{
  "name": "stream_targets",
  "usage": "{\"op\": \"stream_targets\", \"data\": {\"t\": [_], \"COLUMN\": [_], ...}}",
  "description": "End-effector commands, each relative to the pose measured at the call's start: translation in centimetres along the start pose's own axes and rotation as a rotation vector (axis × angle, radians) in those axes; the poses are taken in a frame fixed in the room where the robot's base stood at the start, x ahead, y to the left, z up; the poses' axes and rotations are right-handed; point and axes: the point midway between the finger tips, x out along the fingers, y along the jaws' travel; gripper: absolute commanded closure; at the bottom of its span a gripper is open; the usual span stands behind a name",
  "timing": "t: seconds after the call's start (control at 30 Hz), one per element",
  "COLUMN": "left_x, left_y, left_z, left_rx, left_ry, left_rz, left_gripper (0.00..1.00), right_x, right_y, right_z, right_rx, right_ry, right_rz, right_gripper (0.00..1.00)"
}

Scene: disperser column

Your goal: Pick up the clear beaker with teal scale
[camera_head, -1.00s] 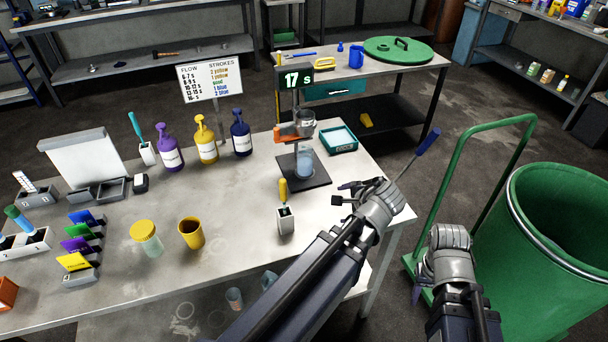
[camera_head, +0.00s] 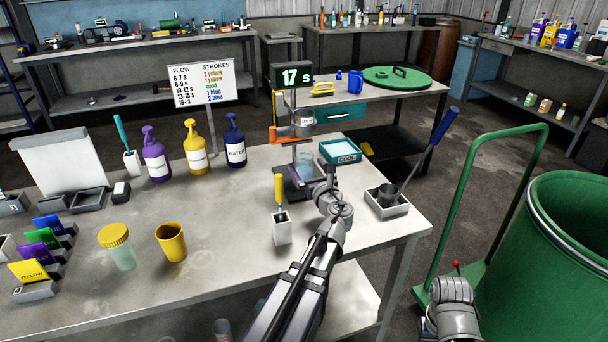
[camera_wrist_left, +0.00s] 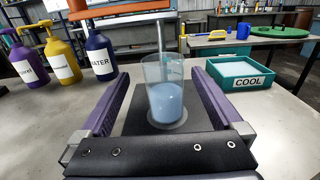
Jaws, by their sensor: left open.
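The clear beaker (camera_head: 304,158) stands upright on the dark base plate of the stand, under the orange-clamped cup. It holds blue liquid, and its teal scale cannot be made out. The left wrist view shows the beaker (camera_wrist_left: 164,98) centred ahead, between the two purple fingers of my left gripper (camera_wrist_left: 164,72). These fingers are wide apart, with a gap visible on both sides of the beaker. In the head view my left gripper (camera_head: 316,186) reaches in from the front, its fingers partly hidden. Of my right arm only a grey wrist part shows at lower right; its fingers are hidden.
The COOL tray (camera_head: 339,151) is right of the stand (camera_head: 293,115). A grey holder (camera_head: 386,203) with a cup and a blue-handled tool is at the table's right. A white holder (camera_head: 282,229) with a yellow-handled tool is near my left arm. Pump bottles (camera_head: 195,150) stand left.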

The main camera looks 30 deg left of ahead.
Motion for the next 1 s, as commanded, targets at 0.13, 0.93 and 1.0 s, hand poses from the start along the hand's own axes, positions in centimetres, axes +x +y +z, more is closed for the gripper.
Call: {"op": "stream_targets", "data": {"t": [0.13,0.93,1.0], "left_x": [1.7,7.5,7.5], "left_y": [-0.1,-0.5,-0.5], "left_z": [0.0,0.3,0.3], "left_rx": [-0.002,-0.004,-0.004], "left_ry": [0.001,0.003,0.003], "left_rz": [0.003,0.003,0.003], "left_gripper": [0.00,0.00,0.00], "right_x": [-0.1,-0.4,-0.4], "right_y": [0.0,0.0,0.0], "right_z": [0.0,0.0,0.0], "right_rx": [0.000,0.000,0.000], "right_ry": [0.000,0.000,0.000], "right_rz": [0.000,0.000,0.000], "right_gripper": [0.50,0.50,0.50]}}
